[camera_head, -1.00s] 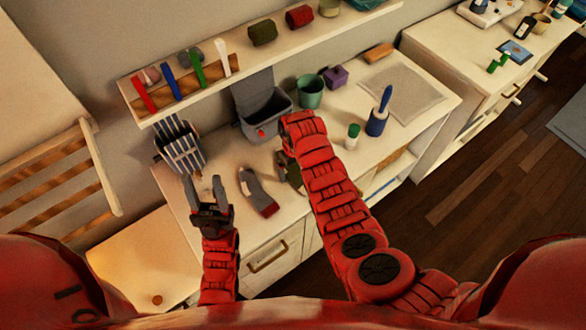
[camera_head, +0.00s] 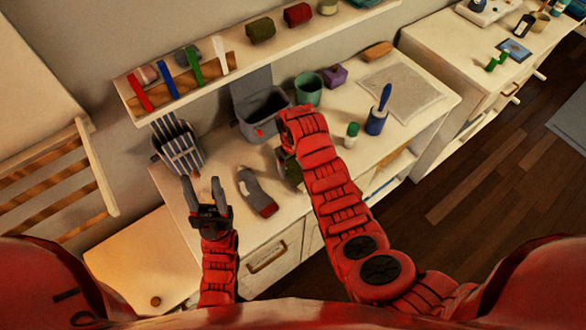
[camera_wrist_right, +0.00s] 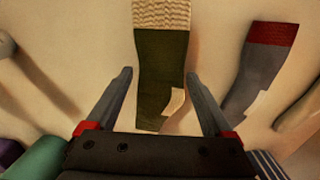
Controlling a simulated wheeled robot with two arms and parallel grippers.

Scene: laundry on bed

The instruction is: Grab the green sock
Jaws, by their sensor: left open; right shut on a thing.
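The green sock (camera_wrist_right: 160,70), dark green with a ribbed cream cuff and a pale patch, lies on the desk in the right wrist view. In the head view only a bit of the green sock (camera_head: 292,173) shows beside my right arm, and the right fingertips are hidden. My left gripper (camera_head: 203,187) is open and empty above the front left of the desk.
A grey sock with a red end (camera_head: 254,188) lies left of the green one. A striped container (camera_head: 178,146), a grey bin (camera_head: 265,113), a green cup (camera_head: 308,89), a blue-handled tool (camera_head: 377,118) and a small green-capped bottle (camera_head: 352,133) stand around. A shelf (camera_head: 300,42) hangs behind.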

